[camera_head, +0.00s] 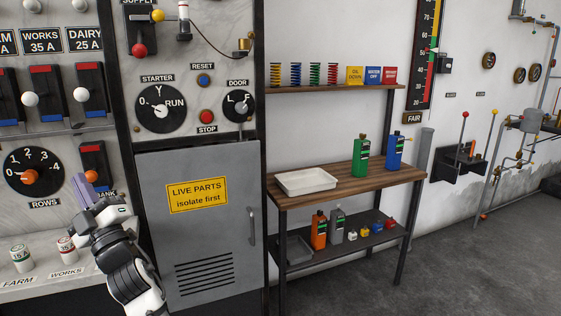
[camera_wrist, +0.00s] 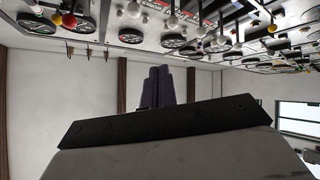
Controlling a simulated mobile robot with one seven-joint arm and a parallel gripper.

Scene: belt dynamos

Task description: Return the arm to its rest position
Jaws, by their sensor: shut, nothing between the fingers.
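My gripper (camera_head: 84,184) is at the lower left of the head view, in front of the panel near the orange-knobbed BANK switch. Its purple fingers are together with nothing between them. The arm behind it is bent and reaches up from the bottom edge. In the wrist view the two dark purple fingers (camera_wrist: 157,87) stand side by side, closed, above the dark gripper body (camera_wrist: 160,122). The wrist view looks inverted, with the panel's dials and knobs along the top.
A grey cabinet door (camera_head: 204,235) marked LIVE PARTS stands right of my arm. A ledge (camera_head: 45,285) with fuses labelled FARM and WORKS is at lower left. A wooden bench (camera_head: 340,191) with a white tray (camera_head: 305,181) and cans stands further right. Open floor (camera_head: 470,270) lies at the right.

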